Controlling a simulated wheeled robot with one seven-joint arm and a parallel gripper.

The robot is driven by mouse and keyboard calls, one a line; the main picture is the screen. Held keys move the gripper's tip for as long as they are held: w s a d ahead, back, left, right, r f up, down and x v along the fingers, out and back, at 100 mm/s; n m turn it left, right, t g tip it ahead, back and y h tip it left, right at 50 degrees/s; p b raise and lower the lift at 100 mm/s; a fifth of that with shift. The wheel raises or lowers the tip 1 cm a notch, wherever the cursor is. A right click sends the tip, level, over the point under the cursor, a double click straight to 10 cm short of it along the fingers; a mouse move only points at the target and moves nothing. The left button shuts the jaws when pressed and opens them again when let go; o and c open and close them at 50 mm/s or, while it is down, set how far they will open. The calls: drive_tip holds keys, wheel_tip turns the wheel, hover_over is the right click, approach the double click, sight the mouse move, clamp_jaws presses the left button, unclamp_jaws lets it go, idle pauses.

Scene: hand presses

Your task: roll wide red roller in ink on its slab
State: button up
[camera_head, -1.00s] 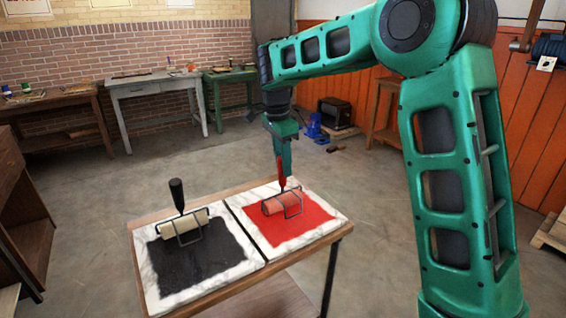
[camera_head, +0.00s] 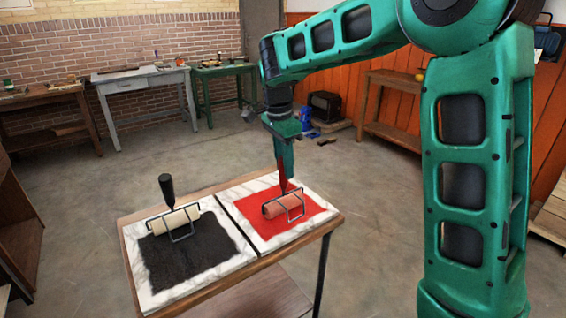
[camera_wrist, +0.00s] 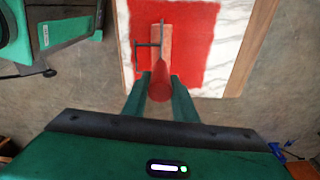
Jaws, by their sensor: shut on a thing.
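The wide red roller (camera_head: 284,205) has a salmon-red drum in a dark wire frame and an upright red handle. It is over the red ink on the right marble slab (camera_head: 319,191); I cannot tell whether the drum touches the ink. My gripper (camera_head: 284,164) points down and is shut on the red handle. In the wrist view the roller (camera_wrist: 162,47) shows over the red ink (camera_wrist: 204,50), and the gripper fingers (camera_wrist: 160,90) sit on both sides of the handle. The handle's upper part is hidden between the fingers.
Left of it, a cream roller (camera_head: 175,219) with a black handle rests on black ink (camera_head: 185,255) on another marble slab (camera_head: 150,295). Both slabs lie on a small wooden table (camera_head: 272,256). Workbenches stand along the back wall. Open floor surrounds the table.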

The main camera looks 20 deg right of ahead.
drive_tip(key=shift+s+d+r, duration=0.1)
drive_tip(key=shift+s, duration=0.3)
drive_tip(key=shift+w+a, duration=1.75)
drive_tip(key=shift+w, duration=3.6)
drive_tip(key=s+d, duration=0.2)
drive_tip(key=s, duration=0.5)
drive_tip(key=s+d, duration=0.2)
drive_tip(key=s, duration=0.5)
drive_tip(key=shift+s+d, duration=0.15)
drive_tip(key=shift+d, duration=0.2)
